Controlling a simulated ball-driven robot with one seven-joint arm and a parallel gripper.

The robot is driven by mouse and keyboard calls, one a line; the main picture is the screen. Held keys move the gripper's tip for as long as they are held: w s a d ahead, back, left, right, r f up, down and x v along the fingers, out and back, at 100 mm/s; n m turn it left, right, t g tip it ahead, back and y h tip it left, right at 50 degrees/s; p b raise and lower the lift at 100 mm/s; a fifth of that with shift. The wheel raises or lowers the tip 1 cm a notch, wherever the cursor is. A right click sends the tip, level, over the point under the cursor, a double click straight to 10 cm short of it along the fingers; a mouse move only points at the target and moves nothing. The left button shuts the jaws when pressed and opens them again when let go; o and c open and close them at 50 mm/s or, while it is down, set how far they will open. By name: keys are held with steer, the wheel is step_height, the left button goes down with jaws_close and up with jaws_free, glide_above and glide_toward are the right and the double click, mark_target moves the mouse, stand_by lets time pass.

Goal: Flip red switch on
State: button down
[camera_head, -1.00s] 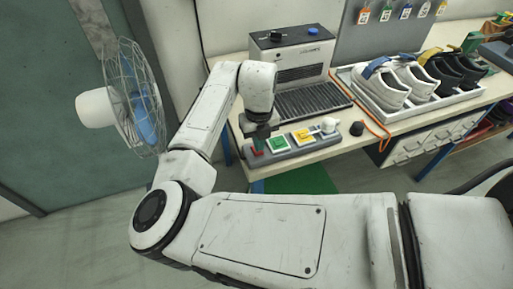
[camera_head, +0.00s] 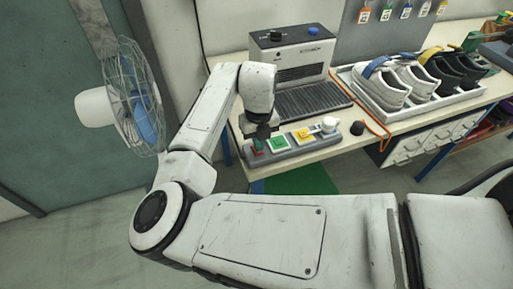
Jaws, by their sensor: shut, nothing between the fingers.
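A grey control strip (camera_head: 305,143) lies along the front edge of the workbench. The red switch (camera_head: 257,152) is at its left end, mostly hidden behind my gripper. A green square switch (camera_head: 279,143) and a yellow square switch (camera_head: 303,135) sit to its right, then a white knob (camera_head: 329,125). My gripper (camera_head: 260,146) points down, shut and empty, right over the red switch. I cannot tell whether it touches the switch, or which way the switch is set.
A grey machine with a slatted conveyor (camera_head: 313,99) stands behind the strip. A black knob (camera_head: 357,128) and an orange cable (camera_head: 375,128) lie to the right. A tray (camera_head: 391,113) of shoes is farther right. A caged fan (camera_head: 135,100) stands left of my arm.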

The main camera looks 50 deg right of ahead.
steer(key=shift+f+b, duration=0.55)
steer(key=shift+f, duration=0.25)
stand_by(0.4)
steer(key=shift+r+p, duration=2.5)
steer(key=shift+r, duration=1.05)
